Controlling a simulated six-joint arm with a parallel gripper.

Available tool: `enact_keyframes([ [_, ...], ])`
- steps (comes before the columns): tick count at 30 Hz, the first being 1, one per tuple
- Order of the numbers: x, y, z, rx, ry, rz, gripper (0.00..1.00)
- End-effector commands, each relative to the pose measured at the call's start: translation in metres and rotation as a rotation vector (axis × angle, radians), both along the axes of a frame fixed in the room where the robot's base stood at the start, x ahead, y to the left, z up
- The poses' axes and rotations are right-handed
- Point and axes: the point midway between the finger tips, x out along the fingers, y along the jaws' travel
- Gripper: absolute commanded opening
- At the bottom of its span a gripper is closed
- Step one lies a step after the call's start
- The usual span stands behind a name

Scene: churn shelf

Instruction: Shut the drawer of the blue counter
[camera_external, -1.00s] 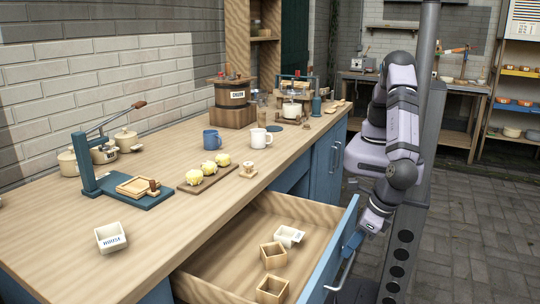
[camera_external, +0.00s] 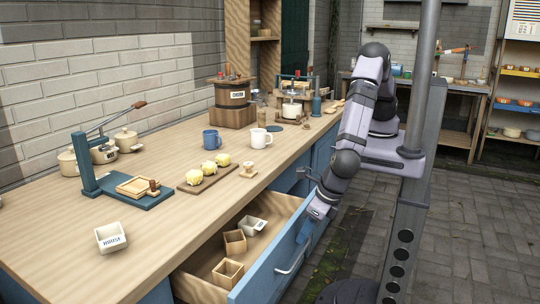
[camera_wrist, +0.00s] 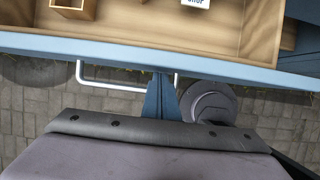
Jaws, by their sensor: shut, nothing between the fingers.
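The blue counter's drawer (camera_external: 268,266) is part way out, with its blue front facing right and a pale bar handle (camera_external: 292,262) on it. My gripper (camera_external: 304,237) is shut and empty at the outer face of the drawer front, near its far end. In the wrist view my shut gripper (camera_wrist: 161,80) points at the drawer front (camera_wrist: 120,48), beside the right end of the handle (camera_wrist: 110,85). It looks to be touching or very close to the front. Two wooden boxes (camera_external: 235,241) and a white labelled box (camera_external: 253,225) are inside the drawer.
The paved floor (camera_external: 470,230) to the right is open.

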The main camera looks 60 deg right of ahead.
Motion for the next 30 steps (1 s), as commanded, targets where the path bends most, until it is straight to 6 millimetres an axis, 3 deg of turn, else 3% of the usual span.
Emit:
enact_keyframes([
  [1,0.016,-0.001,0.002,-0.001,0.0,-0.007,0.0],
  [6,0.061,-0.001,0.002,-0.001,0.0,-0.007,0.0],
  [15,0.116,0.0,0.001,0.001,0.0,-0.002,0.0],
  [21,0.132,0.0,0.0,0.0,0.0,0.0,0.0],
  [30,0.136,0.001,0.0,0.001,0.0,0.0,0.0],
])
